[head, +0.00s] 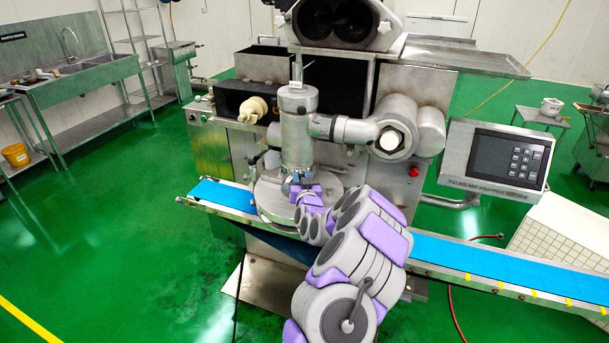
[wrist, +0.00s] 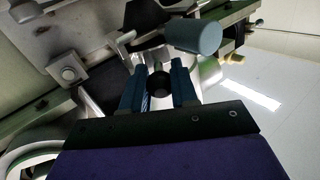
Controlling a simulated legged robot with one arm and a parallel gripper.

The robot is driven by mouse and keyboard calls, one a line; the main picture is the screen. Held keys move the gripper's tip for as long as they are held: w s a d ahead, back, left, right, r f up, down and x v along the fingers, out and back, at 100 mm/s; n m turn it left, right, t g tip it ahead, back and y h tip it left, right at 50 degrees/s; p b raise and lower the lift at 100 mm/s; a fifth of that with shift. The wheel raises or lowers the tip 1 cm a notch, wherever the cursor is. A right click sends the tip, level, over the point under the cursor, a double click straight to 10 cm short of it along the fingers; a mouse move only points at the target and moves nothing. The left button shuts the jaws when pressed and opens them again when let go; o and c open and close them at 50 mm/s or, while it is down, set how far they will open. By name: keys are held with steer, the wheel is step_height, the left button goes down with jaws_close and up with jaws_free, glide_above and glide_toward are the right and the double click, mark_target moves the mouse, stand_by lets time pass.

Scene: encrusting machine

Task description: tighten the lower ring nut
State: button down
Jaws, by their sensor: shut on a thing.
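The vertical steel cylinder (head: 298,130) of the machine stands above a round plate. The lower ring nut is at the foot of this cylinder, small and mostly hidden by my gripper in the head view. My gripper (head: 292,187) reaches up to that foot from below and in front. In the wrist view my gripper (wrist: 159,88) has its two blue fingers on either side of a dark round knob (wrist: 158,84), which appears to belong to the ring nut. The fingers are shut on it. Bright metal shows just behind the fingers.
A blue conveyor belt (head: 470,258) runs across below the machine, on both sides of my arm. A control panel (head: 496,158) stands at the right. In the wrist view a grey-blue cylindrical end (wrist: 194,36) is close above the fingers. Open green floor lies left.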

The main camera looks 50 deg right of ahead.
steer(key=shift+s+d+r+h, duration=0.1)
steer(key=shift+d+h, duration=0.05)
steer(key=shift+h, duration=0.15)
steer(key=c, duration=0.9)
jaws_free()
steer(key=shift+d, duration=0.1)
steer(key=shift+s, duration=0.15)
steer(key=p+v, duration=0.9)
steer(key=v, duration=0.2)
steer(key=p+v, duration=0.5)
steer(key=v, duration=0.1)
steer(key=shift+r+p, duration=0.1)
steer(key=shift+p, duration=0.2)
